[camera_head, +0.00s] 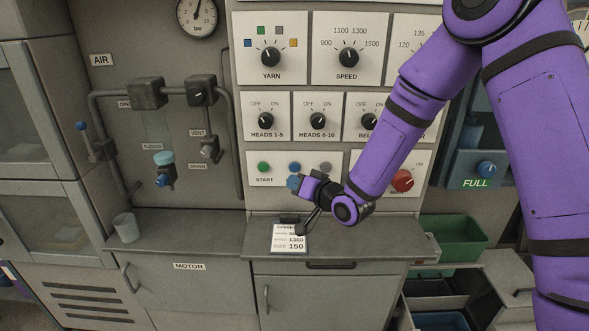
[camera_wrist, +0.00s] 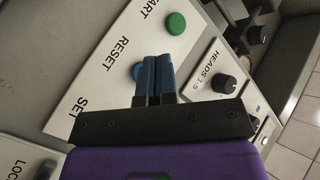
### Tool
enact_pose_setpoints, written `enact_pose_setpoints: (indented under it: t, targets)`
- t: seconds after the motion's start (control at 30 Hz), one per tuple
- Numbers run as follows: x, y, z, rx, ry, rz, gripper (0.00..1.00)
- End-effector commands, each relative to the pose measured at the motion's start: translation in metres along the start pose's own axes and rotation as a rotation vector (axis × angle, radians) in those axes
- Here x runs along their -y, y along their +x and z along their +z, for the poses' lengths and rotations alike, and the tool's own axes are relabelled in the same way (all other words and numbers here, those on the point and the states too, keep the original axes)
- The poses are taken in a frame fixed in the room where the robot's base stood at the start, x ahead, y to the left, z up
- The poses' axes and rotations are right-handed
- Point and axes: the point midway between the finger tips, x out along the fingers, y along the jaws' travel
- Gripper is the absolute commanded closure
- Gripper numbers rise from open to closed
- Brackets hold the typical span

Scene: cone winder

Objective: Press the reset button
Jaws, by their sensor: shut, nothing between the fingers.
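The reset button is the blue button (camera_head: 294,167) on the white panel, between the green start button (camera_head: 263,167) and a grey button (camera_head: 326,167). In the wrist view the blue button (camera_wrist: 136,71) shows beside the RESET label, partly hidden by my fingers. My gripper (camera_head: 292,182) is shut and empty, with its blue fingertips just below the blue button in the head view. In the wrist view the two fingers (camera_wrist: 157,60) lie together, right beside the button. I cannot tell whether they touch the panel or the button.
Rows of black selector knobs (camera_head: 317,121) sit above. Below is a grey ledge (camera_head: 200,230) with a paper card (camera_head: 289,239) and a cup (camera_head: 126,227).

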Motion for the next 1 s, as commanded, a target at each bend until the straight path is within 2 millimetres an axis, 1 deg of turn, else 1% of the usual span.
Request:
enact_pose_setpoints:
  t: [0.1,0.3,0.9,1.0]
  targets:
    - [0.005,-0.007,0.006,0.002,0.000,0.000,1.00]
    - [0.011,-0.016,0.011,0.000,0.000,0.000,1.00]
    - [0.012,-0.016,0.012,0.000,-0.001,0.000,1.00]
    - [0.012,-0.017,0.009,0.002,-0.009,0.006,1.00]
